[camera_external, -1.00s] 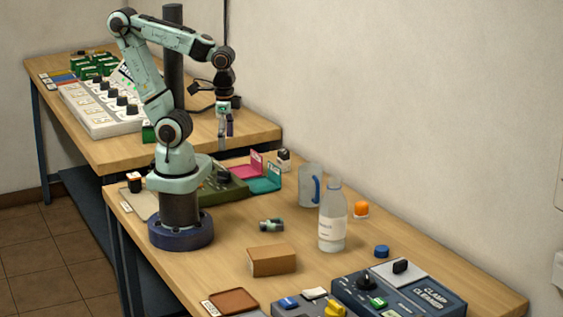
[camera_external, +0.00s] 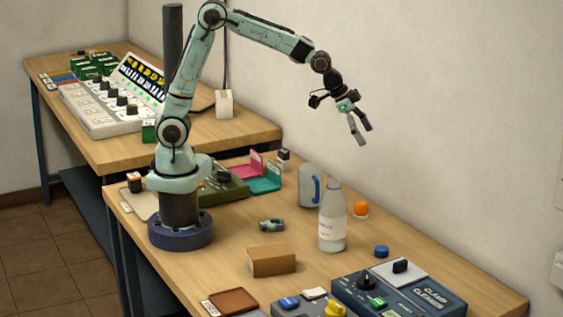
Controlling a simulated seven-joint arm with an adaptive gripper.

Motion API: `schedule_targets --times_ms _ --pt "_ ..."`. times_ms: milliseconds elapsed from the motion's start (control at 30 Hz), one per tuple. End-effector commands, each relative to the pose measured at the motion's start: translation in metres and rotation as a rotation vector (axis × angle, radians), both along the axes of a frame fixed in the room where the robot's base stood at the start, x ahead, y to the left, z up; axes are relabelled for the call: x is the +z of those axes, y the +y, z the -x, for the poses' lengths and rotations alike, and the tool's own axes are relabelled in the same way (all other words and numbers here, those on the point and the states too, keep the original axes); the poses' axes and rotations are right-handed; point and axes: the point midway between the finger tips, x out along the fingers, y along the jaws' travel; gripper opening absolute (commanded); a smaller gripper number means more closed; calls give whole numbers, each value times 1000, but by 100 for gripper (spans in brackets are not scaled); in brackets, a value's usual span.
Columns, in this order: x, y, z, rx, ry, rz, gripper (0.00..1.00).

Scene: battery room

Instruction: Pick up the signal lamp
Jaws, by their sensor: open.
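The signal lamp, which I take to be the small orange dome on a pale base (camera_external: 361,208), stands on the near table just right of the bottle. My gripper (camera_external: 365,137) is open and empty. It hangs in the air well above the lamp, fingers tilted down and to the right. Nothing covers the lamp in this view.
A clear bottle (camera_external: 332,220) stands close to the lamp's left, with a mug (camera_external: 311,186) behind it. A blue cap (camera_external: 381,251), a brown box (camera_external: 272,261) and the clamp cleaner unit (camera_external: 400,291) lie nearer the front. The wall (camera_external: 450,110) rises behind.

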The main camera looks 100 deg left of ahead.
Motion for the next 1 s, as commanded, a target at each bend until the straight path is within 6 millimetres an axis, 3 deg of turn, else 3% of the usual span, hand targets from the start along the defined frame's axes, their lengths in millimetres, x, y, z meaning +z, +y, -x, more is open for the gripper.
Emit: schedule_targets --times_ms 33,133,200,333,467,800,1000 --pt "-31 27 -11 40 30 14 73" --pt "-86 68 -16 112 91 50 73" --pt "-123 89 -6 159 150 80 73" --pt "-174 111 20 225 241 126 73" --pt "-192 122 31 260 266 144 73" --pt "-240 125 18 261 265 143 73" --pt "-251 125 14 260 264 142 73"
